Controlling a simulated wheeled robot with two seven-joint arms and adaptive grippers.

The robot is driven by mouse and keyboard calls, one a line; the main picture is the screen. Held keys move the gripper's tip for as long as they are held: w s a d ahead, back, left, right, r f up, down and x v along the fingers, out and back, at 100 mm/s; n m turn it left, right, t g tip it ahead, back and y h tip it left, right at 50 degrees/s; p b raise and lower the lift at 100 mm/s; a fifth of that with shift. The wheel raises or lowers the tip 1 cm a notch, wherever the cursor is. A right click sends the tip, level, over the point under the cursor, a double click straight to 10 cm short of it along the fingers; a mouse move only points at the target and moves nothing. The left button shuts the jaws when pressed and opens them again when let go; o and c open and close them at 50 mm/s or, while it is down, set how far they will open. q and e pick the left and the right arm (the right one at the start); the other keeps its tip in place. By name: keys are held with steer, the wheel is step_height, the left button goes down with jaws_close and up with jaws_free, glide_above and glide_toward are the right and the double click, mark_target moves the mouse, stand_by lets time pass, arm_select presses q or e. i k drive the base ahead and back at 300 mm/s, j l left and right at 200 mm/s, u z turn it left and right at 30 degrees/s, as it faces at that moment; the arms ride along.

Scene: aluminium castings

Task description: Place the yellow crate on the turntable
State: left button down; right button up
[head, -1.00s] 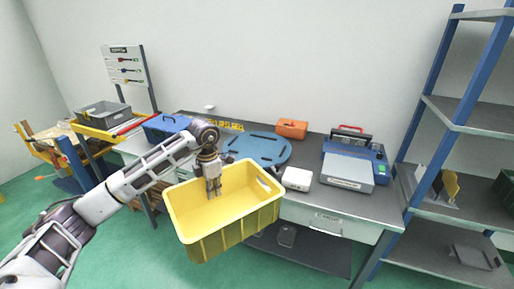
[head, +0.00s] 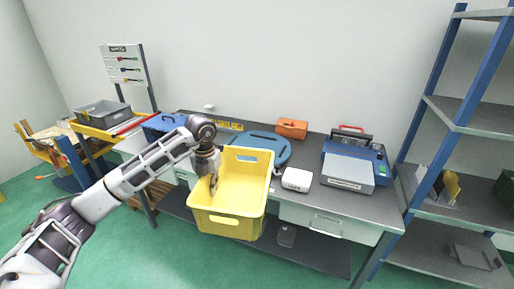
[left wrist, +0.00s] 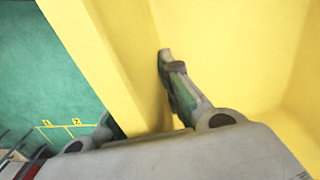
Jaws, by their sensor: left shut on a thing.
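The yellow crate (head: 236,191) hangs in front of the workbench in the head view, its open top up and a handle slot in its near end. My left gripper (head: 213,186) is shut on the crate's left wall. In the left wrist view one finger of the left gripper (left wrist: 170,75) lies against the yellow inside of the crate (left wrist: 240,50); the other finger is hidden behind the wall. The blue round turntable (head: 268,148) lies on the bench behind the crate, which covers part of it. My right gripper is not in view.
On the workbench (head: 372,204) a white box (head: 297,180) sits right of the turntable, with an orange case (head: 292,128) behind. A blue-and-grey machine (head: 350,170) stands further right. A blue toolbox (head: 165,125) is at the left. A shelf rack (head: 462,118) stands at the right.

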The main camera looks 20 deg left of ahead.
mark_target(257, 146)
steer(key=i, duration=1.45)
